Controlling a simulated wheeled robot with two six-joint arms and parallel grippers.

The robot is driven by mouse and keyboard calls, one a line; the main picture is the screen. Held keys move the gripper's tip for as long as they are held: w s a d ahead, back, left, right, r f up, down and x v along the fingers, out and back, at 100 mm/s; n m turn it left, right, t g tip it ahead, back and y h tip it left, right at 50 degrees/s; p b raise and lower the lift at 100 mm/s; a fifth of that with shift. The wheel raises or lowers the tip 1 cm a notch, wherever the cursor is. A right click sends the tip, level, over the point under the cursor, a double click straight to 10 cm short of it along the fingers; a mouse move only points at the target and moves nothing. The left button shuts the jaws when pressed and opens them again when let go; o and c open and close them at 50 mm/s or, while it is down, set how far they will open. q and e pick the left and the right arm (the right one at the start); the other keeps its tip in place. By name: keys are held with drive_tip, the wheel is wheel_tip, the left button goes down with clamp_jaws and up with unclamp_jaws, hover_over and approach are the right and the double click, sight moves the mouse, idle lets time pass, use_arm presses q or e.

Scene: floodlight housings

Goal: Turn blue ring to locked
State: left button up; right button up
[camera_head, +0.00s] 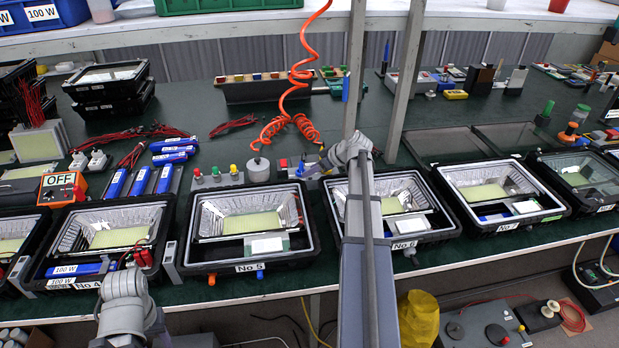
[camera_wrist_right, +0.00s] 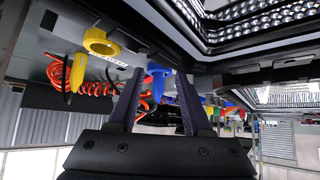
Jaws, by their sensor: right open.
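My right gripper (camera_head: 312,168) reaches over the bench behind the housings numbered 5 and 6, mostly hidden by its own wrist in the head view. In the right wrist view its two dark fingers (camera_wrist_right: 160,74) stand apart with nothing held between them. A blue part (camera_wrist_right: 157,84), which may be the blue ring, shows beyond and between the fingertips; I cannot tell contact or its turn position. A yellow ring (camera_wrist_right: 100,41) sits on a grey block to the left in that view. My left arm shows at the lower left of the head view; its gripper cannot be made out.
Housing No 5 (camera_head: 200,256) and housing No 6 (camera_head: 438,236) stand along the bench's front edge. Grey upright posts (camera_head: 405,85) stand close to the right arm.

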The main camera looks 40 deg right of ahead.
drive_tip(key=shift+b+x, duration=0.3)
drive_tip(key=shift+x, duration=0.6)
drive_tip(key=shift+s+r, duration=0.1)
clamp_jaws()
